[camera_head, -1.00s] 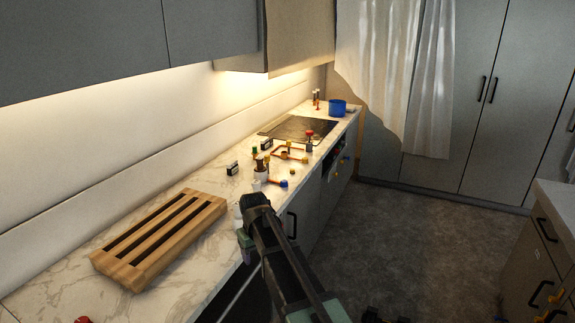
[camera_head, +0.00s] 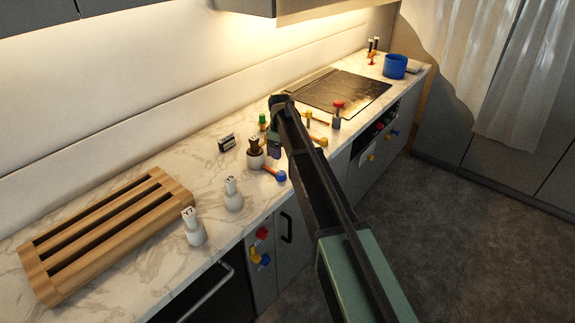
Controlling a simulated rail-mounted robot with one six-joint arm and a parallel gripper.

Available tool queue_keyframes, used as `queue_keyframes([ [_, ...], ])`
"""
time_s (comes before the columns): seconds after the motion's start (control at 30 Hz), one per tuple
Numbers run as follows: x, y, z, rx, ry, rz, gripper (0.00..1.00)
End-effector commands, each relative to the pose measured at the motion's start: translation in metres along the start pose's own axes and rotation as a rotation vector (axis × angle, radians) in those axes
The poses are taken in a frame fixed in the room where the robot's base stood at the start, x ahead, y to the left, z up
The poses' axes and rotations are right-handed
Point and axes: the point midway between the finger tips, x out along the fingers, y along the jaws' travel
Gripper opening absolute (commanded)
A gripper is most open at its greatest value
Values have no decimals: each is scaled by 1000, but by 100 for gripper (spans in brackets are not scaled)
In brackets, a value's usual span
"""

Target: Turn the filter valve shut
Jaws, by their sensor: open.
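Orange and yellow pipework (camera_head: 318,140) stands on the marble counter, partly hidden behind my arm. A red-topped valve-like fitting (camera_head: 338,108) stands upright at its right. A short orange piece with a blue end (camera_head: 274,172) lies near the counter's front edge, beside a white cup with a dark top (camera_head: 255,154). A green-topped bottle-like item (camera_head: 262,121) is behind. I cannot tell which part is the filter valve. My gripper (camera_head: 275,150) hangs small and dark at the arm's end, above the counter by the pipework. It is open and seems empty; its fingertips are unclear.
A slatted wooden rack (camera_head: 105,235) lies at the left. A black cooktop (camera_head: 345,90) and a blue pot (camera_head: 395,67) are farther back. Upper cabinets overhang the rear; the floor at right is clear.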

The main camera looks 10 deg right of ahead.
Motion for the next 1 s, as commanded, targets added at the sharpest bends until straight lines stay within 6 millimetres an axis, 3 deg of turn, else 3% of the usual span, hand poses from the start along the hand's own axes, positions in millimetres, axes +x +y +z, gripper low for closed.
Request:
queue_keyframes([
  [0.13,3,-1,0,-6,0,0,65],
  [0.27,19,0,0,-4,0,0,65],
  [0.67,105,-1,0,-3,0,0,65],
  [1.0,108,-1,0,-2,0,0,65],
])
